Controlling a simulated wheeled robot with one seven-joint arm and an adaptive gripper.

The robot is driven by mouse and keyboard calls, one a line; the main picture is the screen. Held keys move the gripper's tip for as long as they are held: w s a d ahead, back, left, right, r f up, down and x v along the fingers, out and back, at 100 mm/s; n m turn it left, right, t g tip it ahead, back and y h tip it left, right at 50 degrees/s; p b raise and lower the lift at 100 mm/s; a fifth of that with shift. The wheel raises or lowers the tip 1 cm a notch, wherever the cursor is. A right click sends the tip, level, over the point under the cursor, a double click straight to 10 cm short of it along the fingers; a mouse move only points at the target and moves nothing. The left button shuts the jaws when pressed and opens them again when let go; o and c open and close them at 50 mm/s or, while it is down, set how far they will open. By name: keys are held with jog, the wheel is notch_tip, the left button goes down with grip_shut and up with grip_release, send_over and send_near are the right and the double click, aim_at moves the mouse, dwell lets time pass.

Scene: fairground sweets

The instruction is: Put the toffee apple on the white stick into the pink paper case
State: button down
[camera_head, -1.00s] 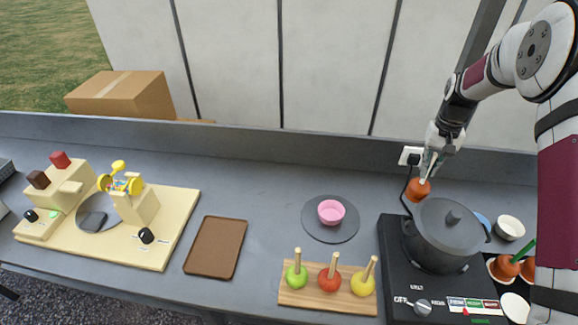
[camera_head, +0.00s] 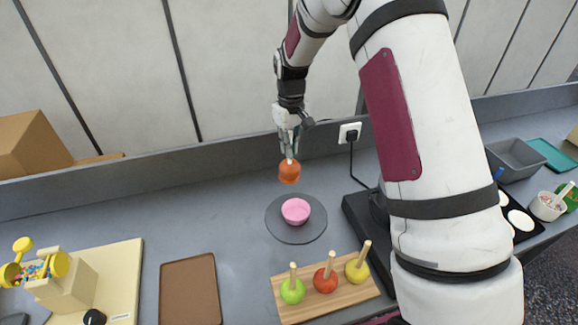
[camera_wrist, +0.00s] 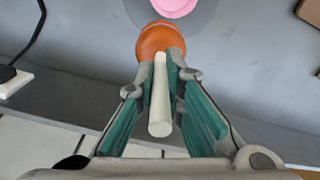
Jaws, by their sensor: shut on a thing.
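An orange-brown toffee apple (camera_head: 289,171) on a white stick (camera_wrist: 160,100) hangs below my gripper (camera_head: 289,150). My gripper is shut on the white stick, with the apple beyond the fingertips in the wrist view (camera_wrist: 160,39). The pink paper case (camera_head: 296,211) stands on a dark round plate (camera_head: 283,232) on the grey counter. The held apple is above and behind the case in the head view, apart from it. In the wrist view the pink case (camera_wrist: 174,6) is partly cut off at the top edge.
A wooden board (camera_head: 318,305) holds green, red and yellow apples on sticks in front of the plate. A brown tray (camera_head: 190,290) lies to the left. My arm hides much of the black hob (camera_head: 357,212) at right. A socket with a cable (camera_head: 350,132) is behind.

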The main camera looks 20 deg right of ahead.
jog(key=s+f+n+b, duration=0.1)
jog(key=s+n+b, duration=0.3)
jog(key=s+n, duration=0.3)
notch_tip(320, 180, down, 8)
jog(key=b, duration=0.3)
jog(key=shift+s+a+f, duration=0.15)
jog(key=shift+s+f, duration=0.05)
jog(key=shift+f, duration=0.05)
jog(key=shift+f, duration=0.25)
dwell(0.5)
jog(key=c, duration=1.6)
grip_release()
